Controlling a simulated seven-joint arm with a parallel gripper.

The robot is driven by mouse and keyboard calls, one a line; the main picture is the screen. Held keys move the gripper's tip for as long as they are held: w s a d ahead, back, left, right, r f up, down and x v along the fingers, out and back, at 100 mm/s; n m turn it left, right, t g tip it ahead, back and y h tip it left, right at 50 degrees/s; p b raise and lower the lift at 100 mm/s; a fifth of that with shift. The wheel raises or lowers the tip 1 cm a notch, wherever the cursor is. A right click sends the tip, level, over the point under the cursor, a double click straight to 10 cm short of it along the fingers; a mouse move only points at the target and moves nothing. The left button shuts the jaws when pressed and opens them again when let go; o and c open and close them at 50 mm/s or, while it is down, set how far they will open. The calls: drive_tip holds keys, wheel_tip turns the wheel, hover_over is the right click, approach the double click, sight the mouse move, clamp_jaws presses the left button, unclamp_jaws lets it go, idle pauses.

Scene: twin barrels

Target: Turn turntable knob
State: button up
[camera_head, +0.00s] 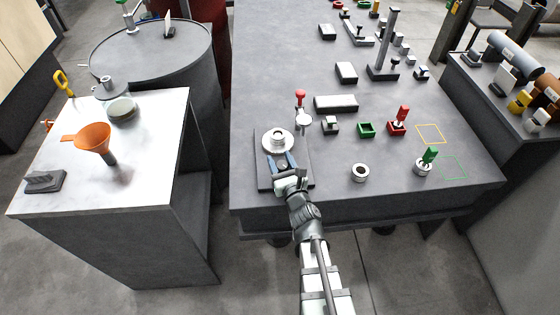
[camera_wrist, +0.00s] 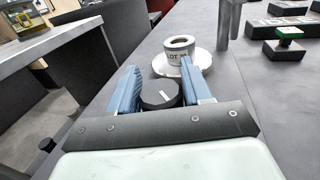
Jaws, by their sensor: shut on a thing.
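The turntable knob (camera_wrist: 160,94) is a dark round knob with a white line on its top. In the wrist view it sits between the two blue fingers of my gripper (camera_wrist: 160,88), which are shut on its sides. The turntable (camera_head: 278,141) is a pale disc on a dark base plate (camera_head: 306,160), and it lies just beyond the knob. A white ring with printed lettering (camera_wrist: 179,48) stands on the disc. In the head view my gripper (camera_head: 282,163) reaches over the front of the base plate, and the knob is mostly hidden there.
A red-topped post (camera_head: 300,98) stands behind the turntable. A side table (camera_head: 150,180) with an orange funnel (camera_head: 93,139) is at left. The bench front near the gripper is clear.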

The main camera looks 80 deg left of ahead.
drive_tip(key=shift+w+m+t, duration=0.1)
drive_tip(key=shift+m+t, duration=0.2)
drive_tip(key=shift+t, duration=0.2)
drive_tip(key=o, duration=1)
drive_tip(key=shift+d, duration=0.15)
drive_tip(key=shift+w+d, duration=0.25)
drive_tip(key=shift+d, duration=0.95)
drive_tip(key=shift+w+d, duration=0.2)
drive_tip(key=shift+d, duration=0.95)
drive_tip(key=shift+w+d, duration=0.25)
drive_tip(key=shift+d, duration=0.95)
